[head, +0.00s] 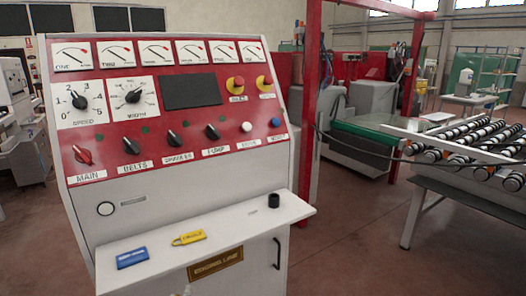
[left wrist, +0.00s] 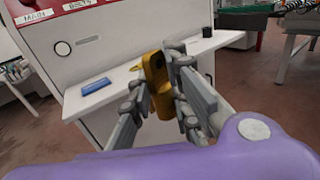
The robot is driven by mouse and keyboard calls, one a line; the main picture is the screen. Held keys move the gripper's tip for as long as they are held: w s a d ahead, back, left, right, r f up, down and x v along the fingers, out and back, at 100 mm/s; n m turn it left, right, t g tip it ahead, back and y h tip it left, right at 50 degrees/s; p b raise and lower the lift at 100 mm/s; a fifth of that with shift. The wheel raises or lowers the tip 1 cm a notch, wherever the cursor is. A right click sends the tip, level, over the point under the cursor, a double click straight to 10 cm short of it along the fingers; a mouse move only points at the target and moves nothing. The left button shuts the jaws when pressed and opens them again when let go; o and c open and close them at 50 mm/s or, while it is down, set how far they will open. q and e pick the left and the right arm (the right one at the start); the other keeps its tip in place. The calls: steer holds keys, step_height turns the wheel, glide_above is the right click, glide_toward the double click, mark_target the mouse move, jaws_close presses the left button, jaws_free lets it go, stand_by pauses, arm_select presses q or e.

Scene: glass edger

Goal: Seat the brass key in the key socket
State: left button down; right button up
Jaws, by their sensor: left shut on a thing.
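The brass key (left wrist: 155,75) is a yellow-brown piece with a hole near its top, in the left wrist view. My left gripper (left wrist: 163,70) is shut on it, with a grey finger on either side, in front of the console shelf. The key's lower part is partly hidden by the fingers. I cannot make the key out in the head view. A round white fitting with a dark rim (head: 105,208) on the console's lower left front may be the key socket; it also shows in the left wrist view (left wrist: 62,48), apart from the key. My right gripper is not in view.
Knobs and gauges cover the red panel (head: 200,118). A roller conveyor (head: 470,150) stands at right, with open floor between.

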arm_select(q)
steer(key=shift+s+a+f, duration=0.25)
steer(key=shift+s+f, duration=0.2)
steer(key=shift+f, duration=0.15)
steer(key=shift+s+a+f, duration=0.2)
steer(key=shift+s+f, duration=0.25)
steer(key=shift+f, duration=0.15)
steer(key=shift+d, duration=0.1)
